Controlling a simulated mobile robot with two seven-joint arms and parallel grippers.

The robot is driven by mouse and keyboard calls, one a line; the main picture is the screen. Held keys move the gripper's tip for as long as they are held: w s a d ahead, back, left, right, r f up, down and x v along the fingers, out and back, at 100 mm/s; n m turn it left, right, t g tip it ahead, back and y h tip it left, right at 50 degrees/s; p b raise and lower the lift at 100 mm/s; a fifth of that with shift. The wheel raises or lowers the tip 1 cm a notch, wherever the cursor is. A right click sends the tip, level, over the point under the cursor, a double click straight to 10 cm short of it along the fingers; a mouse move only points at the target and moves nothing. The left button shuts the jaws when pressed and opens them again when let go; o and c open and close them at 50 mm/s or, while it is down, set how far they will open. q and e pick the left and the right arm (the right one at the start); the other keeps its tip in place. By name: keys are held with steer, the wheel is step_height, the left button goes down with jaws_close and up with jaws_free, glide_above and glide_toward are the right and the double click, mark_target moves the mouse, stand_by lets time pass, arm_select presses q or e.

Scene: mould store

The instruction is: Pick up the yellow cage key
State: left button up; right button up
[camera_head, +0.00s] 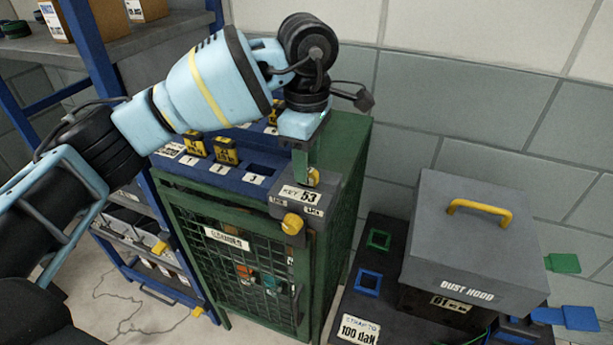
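My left gripper (309,170) points down over the grey lock box (322,197) labelled "KEY 53", at the top corner of the green cage. A small yellow piece (313,178), which looks like the cage key, shows at its fingertips, just above the box and partly hidden. I cannot tell whether the fingers are shut on it. A round yellow knob (292,223) sits on the box's front. Yellow-and-black blocks (226,150) stand in the blue numbered rack (225,180) on the cage top; an open slot (262,169) shows near label 3. My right gripper is out of view.
The green mesh cage (255,265) stands below the rack. A grey dust hood (470,240) with a yellow handle sits to the right on a dark bench (385,235) with green and blue square frames. A blue-framed shelf (95,50) stands at the left.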

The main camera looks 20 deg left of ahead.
arm_select(q)
steer(key=shift+f, duration=0.8)
steer(key=shift+c, duration=0.3)
jaws_close()
steer(key=shift+r, duration=0.15)
steer(key=shift+r, duration=0.6)
step_height(320, 180, up, 2)
steer(key=shift+r, duration=0.1)
steer(key=s+a+r+b, duration=0.1)
steer(key=s+a, duration=0.3)
steer(key=s, duration=1.1)
steer(key=shift+s+r, duration=0.15)
steer(key=shift+s, duration=0.15)
